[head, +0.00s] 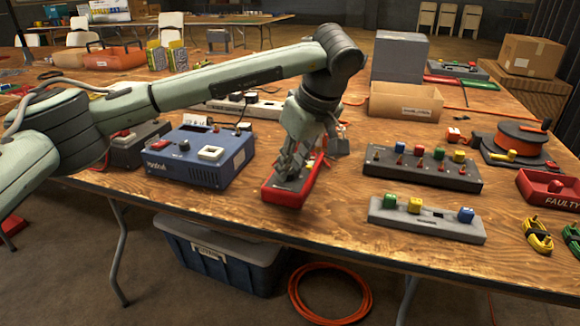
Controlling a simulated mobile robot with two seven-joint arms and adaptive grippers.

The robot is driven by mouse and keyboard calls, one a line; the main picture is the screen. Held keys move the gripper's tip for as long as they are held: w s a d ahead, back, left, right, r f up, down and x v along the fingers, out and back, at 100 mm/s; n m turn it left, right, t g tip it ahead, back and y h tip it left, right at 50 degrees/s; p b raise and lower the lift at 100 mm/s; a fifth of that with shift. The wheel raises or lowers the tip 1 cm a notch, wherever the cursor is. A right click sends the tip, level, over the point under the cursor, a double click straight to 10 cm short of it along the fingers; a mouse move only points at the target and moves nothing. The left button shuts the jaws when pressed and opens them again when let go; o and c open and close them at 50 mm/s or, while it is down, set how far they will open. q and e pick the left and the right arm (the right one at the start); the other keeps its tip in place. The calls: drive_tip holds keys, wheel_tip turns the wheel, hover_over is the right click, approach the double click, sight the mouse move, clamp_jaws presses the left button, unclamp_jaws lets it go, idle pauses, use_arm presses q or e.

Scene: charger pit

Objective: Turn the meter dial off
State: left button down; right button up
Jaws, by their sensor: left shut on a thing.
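A red-cased device with a dark face, which looks like the meter (285,196), lies on the wooden table near its front edge, left of the grey block strips. My left gripper (289,172) reaches down over it from above, fingers at its dark face. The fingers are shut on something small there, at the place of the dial. The dial itself is hidden by the fingers, so its setting cannot be read. My right gripper is not in view.
A blue box with knobs (202,163) stands left of the meter. A dark block strip (425,172) and a light grey strip (428,222) lie to the right. An open cardboard box (405,103) and an orange cable reel (522,138) are farther off. Bare table lies around the meter's front.

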use_arm(q)
drive_tip(key=n, duration=0.2)
drive_tip(key=n+g+y, duration=0.1)
drive_tip(key=shift+w+d+r+n, duration=0.1)
drive_tip(key=shift+w+d+n, duration=0.05)
drive_tip(key=shift+n, duration=0.25)
drive_tip(key=shift+n+g+p, duration=0.3)
drive_tip(key=shift+n+p, duration=0.1)
drive_tip(key=shift+w+n+g+p, duration=0.1)
drive_tip(key=shift+n+g+p, duration=0.2)
drive_tip(key=shift+n, duration=0.6)
drive_tip(key=n+g+p, duration=0.1)
drive_tip(key=n, duration=0.1)
drive_tip(key=n+g+p, duration=0.1)
drive_tip(key=n, duration=0.2)
drive_tip(key=shift+w+y, duration=0.2)
drive_tip(key=shift+y, duration=0.1)
drive_tip(key=shift+w+n+g+p, duration=0.1)
drive_tip(key=shift+n+g+p, duration=0.6)
drive_tip(key=shift+n, duration=1.2)
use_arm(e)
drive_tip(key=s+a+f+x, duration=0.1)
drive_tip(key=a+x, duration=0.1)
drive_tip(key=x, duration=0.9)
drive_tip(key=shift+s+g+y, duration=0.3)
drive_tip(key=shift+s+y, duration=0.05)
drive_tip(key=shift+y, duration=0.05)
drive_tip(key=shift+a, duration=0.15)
